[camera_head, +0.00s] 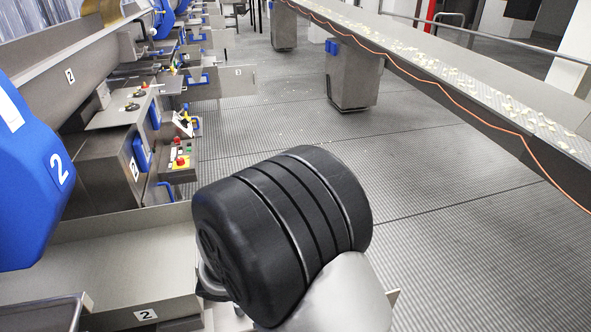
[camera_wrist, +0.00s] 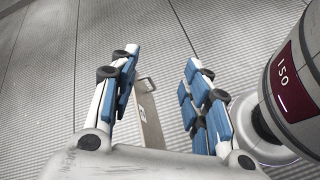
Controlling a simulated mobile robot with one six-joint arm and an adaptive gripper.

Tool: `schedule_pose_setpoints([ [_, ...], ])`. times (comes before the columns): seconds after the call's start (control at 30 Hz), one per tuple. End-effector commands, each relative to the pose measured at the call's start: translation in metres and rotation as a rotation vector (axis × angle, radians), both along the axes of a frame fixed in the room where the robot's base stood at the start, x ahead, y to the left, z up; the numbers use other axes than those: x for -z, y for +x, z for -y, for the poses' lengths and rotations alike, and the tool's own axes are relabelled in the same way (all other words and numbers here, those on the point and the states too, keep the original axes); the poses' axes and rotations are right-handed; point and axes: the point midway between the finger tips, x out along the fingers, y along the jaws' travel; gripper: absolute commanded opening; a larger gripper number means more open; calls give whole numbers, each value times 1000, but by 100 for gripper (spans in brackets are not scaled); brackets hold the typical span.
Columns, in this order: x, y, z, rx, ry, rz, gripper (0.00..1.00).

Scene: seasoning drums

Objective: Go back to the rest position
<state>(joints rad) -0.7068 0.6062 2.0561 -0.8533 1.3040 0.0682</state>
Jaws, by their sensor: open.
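My gripper (camera_wrist: 162,56) shows in the wrist view with its two blue-padded fingers spread apart. Nothing is held between them; the grey ribbed floor (camera_wrist: 232,35) and a narrow metal plate (camera_wrist: 148,118) with a small label show beyond the gap. In the head view my black arm joint fills the lower middle, and my gripper cannot be made out there.
In the head view, a blue drum part (camera_head: 30,175) marked 2 stands at the left, above a metal tray (camera_head: 110,255). Machine panels with a red button (camera_head: 180,161) line the left side. A conveyor (camera_head: 470,85) with pale pieces runs along the right.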

Motion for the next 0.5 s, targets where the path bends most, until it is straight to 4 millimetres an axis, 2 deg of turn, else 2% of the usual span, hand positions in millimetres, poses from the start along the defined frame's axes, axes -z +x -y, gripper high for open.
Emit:
schedule_pose_setpoints([
  [0.03,-17,-7,13,78,71,30,43],
  [0.2,-56,-38,43,312,308,129,43],
  [0.3,-75,-58,55,441,447,202,43],
  [0.5,-107,-96,67,664,727,384,43],
])
